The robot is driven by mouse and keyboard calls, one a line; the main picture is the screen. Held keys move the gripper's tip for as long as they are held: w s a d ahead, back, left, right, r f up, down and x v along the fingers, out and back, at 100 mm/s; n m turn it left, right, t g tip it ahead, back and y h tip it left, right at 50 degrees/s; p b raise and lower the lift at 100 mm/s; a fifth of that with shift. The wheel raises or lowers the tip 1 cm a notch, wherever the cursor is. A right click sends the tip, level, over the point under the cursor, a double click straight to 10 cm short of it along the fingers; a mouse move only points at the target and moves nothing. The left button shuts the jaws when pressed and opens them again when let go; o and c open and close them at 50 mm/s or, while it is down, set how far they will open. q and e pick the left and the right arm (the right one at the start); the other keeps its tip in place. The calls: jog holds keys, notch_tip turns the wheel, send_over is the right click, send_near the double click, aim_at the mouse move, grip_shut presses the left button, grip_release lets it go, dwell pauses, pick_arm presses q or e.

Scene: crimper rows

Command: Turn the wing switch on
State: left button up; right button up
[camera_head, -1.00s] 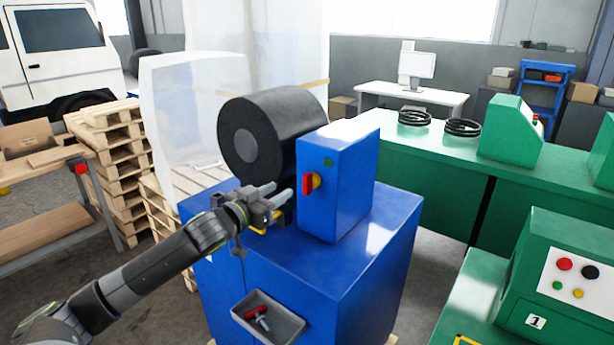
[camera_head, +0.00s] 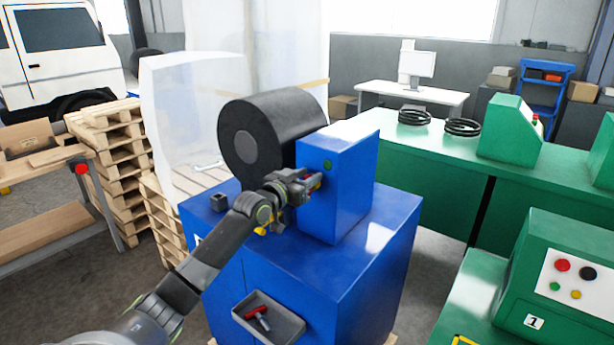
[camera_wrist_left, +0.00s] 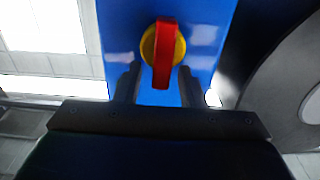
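The wing switch (camera_wrist_left: 162,52) is a red handle on a yellow round base, on the front of a blue box. In the left wrist view the handle stands upright in the picture. My left gripper (camera_wrist_left: 157,88) is open, with one finger on each side of the handle and gaps to both. In the head view my left gripper (camera_head: 312,180) is at the box face and covers most of the switch. The blue switch box (camera_head: 345,185) has a small green button (camera_head: 327,165) above the switch. My right gripper is not in view.
The box stands on a blue machine cabinet (camera_head: 310,275), beside a large black roll (camera_head: 285,115). A grey tray (camera_head: 285,325) with a red-handled tool is on the cabinet front. A green machine (camera_head: 562,275) is at right. Pallets (camera_head: 105,140) stand at left.

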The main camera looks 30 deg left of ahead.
pick_arm(q)
jog(key=shift+w, duration=0.1)
jog(key=shift+c, duration=0.3)
grip_shut()
